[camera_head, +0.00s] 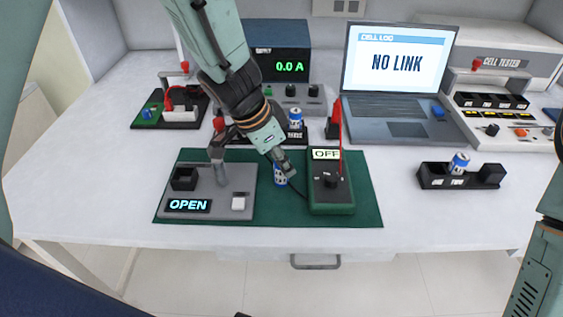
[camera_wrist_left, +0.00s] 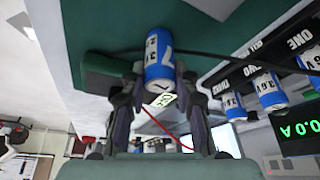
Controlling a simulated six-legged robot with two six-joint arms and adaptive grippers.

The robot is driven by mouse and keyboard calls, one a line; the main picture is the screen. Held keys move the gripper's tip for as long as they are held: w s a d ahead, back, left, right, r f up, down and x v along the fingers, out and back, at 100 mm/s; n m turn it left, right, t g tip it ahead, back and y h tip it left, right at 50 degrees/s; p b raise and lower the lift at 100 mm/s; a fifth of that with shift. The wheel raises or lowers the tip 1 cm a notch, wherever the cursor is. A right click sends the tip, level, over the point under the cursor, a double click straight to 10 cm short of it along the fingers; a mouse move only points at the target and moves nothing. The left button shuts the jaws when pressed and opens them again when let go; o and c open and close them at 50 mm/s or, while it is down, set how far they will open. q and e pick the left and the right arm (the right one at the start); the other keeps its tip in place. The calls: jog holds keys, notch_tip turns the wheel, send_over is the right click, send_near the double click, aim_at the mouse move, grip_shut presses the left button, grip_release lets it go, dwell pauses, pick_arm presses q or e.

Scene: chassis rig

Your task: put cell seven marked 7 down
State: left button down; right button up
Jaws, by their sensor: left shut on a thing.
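Cell seven (camera_head: 280,178) is a small blue and white cylinder at the green mat (camera_head: 215,155), between the grey OPEN fixture (camera_head: 232,182) and the green meter reading OFF (camera_head: 331,195). My left gripper (camera_head: 277,162) reaches down from the upper left and is shut on the cell, hiding its upper part. In the left wrist view, the cell (camera_wrist_left: 159,55) shows its 7 between the two fingers (camera_wrist_left: 160,84). I cannot tell whether the cell's base touches the mat. My right gripper is not in view.
Behind stand a supply reading 0.0 A (camera_head: 283,65), a rack with a blue cell (camera_head: 296,118) and a NO LINK laptop (camera_head: 398,60). A black holder (camera_head: 432,180) with one cell stands at right. A red probe (camera_head: 338,120) rises by the meter. The white table's front left is clear.

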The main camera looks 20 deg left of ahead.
pick_arm(q)
jog(key=shift+s+d+r, duration=0.1)
jog(key=shift+d, duration=0.1)
jog(key=c, duration=1.2)
grip_release()
jog(key=shift+a+f, duration=0.15)
jog(key=shift+f, duration=0.05)
jog(key=shift+o, duration=0.9)
jog(key=shift+r, duration=0.1)
jog(key=shift+r, duration=0.15)
jog(key=p+v, duration=0.9)
jog(key=v, duration=0.3)
